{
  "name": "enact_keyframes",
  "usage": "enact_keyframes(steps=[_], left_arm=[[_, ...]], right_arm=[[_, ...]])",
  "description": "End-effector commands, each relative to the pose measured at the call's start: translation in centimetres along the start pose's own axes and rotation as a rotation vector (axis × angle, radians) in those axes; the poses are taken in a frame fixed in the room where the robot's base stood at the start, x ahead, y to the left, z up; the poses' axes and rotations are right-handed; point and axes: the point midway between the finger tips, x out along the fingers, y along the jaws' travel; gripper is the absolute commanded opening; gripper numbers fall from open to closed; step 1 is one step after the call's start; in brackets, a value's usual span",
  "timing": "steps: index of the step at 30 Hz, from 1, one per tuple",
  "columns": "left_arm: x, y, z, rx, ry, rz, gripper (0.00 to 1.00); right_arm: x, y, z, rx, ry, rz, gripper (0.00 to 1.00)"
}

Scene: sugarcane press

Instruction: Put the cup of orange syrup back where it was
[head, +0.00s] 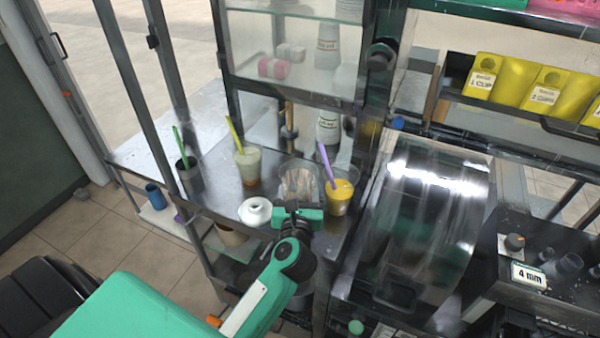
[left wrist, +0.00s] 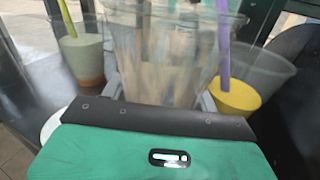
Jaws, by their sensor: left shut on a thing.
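A clear cup with orange-yellow syrup (head: 340,198) stands on the metal counter, with a purple stick leaning out of it. It also shows at the right of the left wrist view (left wrist: 236,97). My left gripper (head: 298,212) is beside it, to its left, and is not around it. The gripper is shut on another cup, a large clear one (head: 299,180), which fills the middle of the left wrist view (left wrist: 165,60). Whether that clear cup touches the counter is hidden. My right gripper is out of view.
A cup of pale green-white contents (head: 248,166) and a dark grey cup (head: 189,175) stand to the left. A white round container (head: 256,211) is near the front edge. The shiny press drum (head: 420,220) stands close on the right. A glass cabinet (head: 290,45) is behind.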

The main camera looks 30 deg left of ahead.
Motion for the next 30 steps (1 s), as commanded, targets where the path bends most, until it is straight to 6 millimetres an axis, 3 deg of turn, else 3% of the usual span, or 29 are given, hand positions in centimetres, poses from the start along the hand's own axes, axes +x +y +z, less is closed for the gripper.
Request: enact_keyframes(steps=[6,10,14,22,30], left_arm=[[5.8,0.1,0.4,0.003,-0.002,0.001,0.37],[7.8,-0.1,0.2,0.001,-0.001,-0.001,0.37],[8.6,0.0,-0.1,0.001,0.0,-0.001,0.37],[8.6,-0.3,-3.4,0.002,0.002,-0.001,0.37],[8.6,-0.3,-3.6,0.0,0.0,-0.001,0.37]], right_arm=[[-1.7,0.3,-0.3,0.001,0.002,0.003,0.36],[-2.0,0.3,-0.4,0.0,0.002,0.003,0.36],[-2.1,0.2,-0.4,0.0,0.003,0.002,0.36],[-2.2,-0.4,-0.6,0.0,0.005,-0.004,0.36],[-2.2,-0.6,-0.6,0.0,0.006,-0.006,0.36]])
